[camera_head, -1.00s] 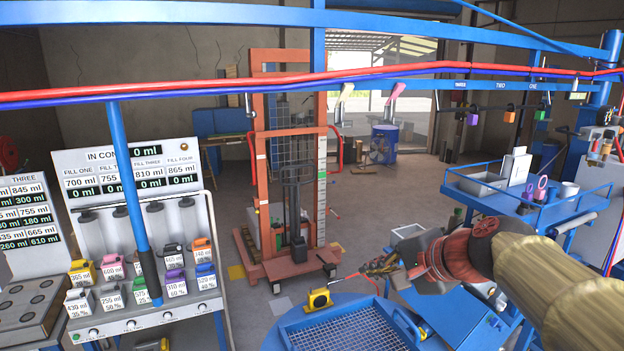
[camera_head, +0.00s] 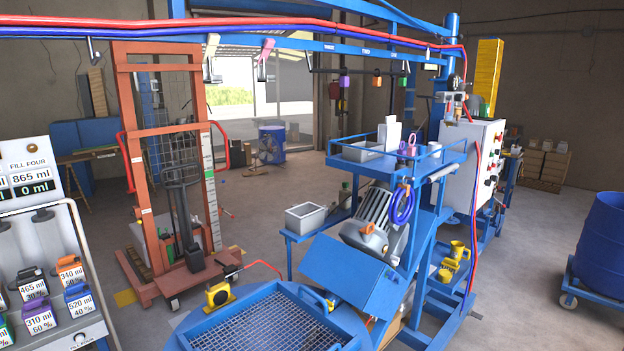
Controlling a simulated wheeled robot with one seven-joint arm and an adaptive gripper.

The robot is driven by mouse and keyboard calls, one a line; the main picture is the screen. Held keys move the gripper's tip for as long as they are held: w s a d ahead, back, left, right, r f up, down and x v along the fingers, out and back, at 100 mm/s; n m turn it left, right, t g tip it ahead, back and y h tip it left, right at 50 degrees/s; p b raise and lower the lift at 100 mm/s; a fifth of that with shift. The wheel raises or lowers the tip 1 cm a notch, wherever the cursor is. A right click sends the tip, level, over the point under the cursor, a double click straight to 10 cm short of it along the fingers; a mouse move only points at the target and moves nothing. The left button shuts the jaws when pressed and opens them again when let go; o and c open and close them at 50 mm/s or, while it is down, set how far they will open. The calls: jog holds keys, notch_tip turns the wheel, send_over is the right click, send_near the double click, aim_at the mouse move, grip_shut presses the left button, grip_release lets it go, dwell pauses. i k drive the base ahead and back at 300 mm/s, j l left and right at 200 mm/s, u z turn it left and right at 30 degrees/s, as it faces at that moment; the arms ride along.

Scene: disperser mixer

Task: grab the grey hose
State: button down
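I cannot make out a grey hose for certain. A thin grey tube (camera_head: 85,252) curves down the right side of the dispenser panel (camera_head: 30,185) at the left, but I cannot tell whether it is a hose or part of the frame. A coiled blue hose (camera_head: 402,206) hangs on the blue stand (camera_head: 421,255) right of centre. Red and blue hoses (camera_head: 250,27) run along the overhead beam. My gripper is not in view, so its distance from any hose is hidden.
A blue vat with a mesh grate (camera_head: 270,322) stands in front, with a yellow device (camera_head: 219,294) at its rim. An orange lift (camera_head: 165,170) stands behind at left. A blue drum (camera_head: 602,245) on a wheeled base is at far right. Floor between stand and drum is clear.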

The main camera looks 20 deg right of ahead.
aim_at(428, 181)
jog(key=z, duration=1.3)
